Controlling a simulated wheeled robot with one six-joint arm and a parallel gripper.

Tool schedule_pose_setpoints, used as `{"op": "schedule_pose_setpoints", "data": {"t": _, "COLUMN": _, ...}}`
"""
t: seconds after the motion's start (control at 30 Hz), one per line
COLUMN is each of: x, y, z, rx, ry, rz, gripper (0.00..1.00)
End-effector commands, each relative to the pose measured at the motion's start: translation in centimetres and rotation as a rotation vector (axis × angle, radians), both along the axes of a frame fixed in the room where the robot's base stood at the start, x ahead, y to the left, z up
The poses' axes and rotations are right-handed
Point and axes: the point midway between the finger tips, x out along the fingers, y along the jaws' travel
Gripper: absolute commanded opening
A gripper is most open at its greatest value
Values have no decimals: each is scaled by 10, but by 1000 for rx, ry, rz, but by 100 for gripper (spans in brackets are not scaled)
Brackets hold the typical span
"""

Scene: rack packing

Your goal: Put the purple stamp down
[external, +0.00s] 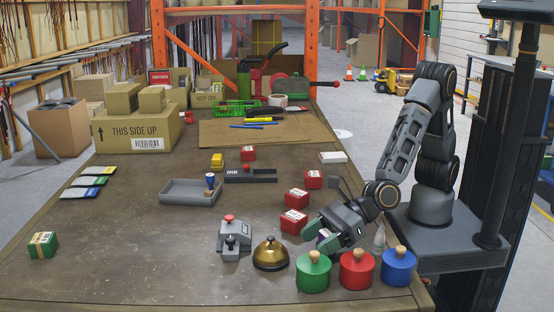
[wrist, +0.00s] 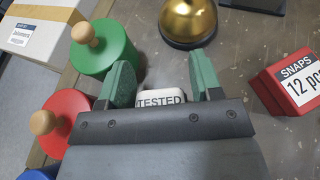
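My gripper (external: 338,238) is low over the near right part of the table, behind the green and red knobbed jars. A small patch of purple, the purple stamp (external: 322,239), shows at the fingers in the external view. Most of the stamp is hidden by the gripper. I cannot tell whether its bottom touches the table.
Green (external: 313,274), red (external: 356,271) and blue (external: 397,267) jars line the near edge. A brass bell (external: 270,254) and several red SNAPS boxes (external: 294,222) stand close to my gripper. A yellow stamp (external: 217,160) stands behind the tray.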

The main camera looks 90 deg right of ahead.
Motion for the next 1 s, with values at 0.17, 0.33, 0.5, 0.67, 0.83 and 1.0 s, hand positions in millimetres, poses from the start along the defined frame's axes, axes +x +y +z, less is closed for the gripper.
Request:
{"op": "schedule_pose_setpoints", "data": {"t": 0.17, "x": 0, "y": 0, "z": 0, "rx": 0, "ry": 0, "rz": 0, "gripper": 72}}
{"op": "schedule_pose_setpoints", "data": {"t": 0.33, "x": 0, "y": 0, "z": 0, "rx": 0, "ry": 1, "rz": 0, "gripper": 72}}
{"op": "schedule_pose_setpoints", "data": {"t": 0.5, "x": -9, "y": -3, "z": 4, "rx": 0, "ry": 0, "rz": 1, "gripper": 72}}
{"op": "schedule_pose_setpoints", "data": {"t": 0.67, "x": -33, "y": -13, "z": 17, "rx": 2, "ry": -2, "rz": 3, "gripper": 72}}
{"op": "schedule_pose_setpoints", "data": {"t": 0.83, "x": -64, "y": -26, "z": 31, "rx": 3, "ry": -1, "rz": 2, "gripper": 72}}
{"op": "schedule_pose_setpoints", "data": {"t": 1.0, "x": -90, "y": -37, "z": 42, "rx": 1, "ry": -2, "rz": 3, "gripper": 72}}
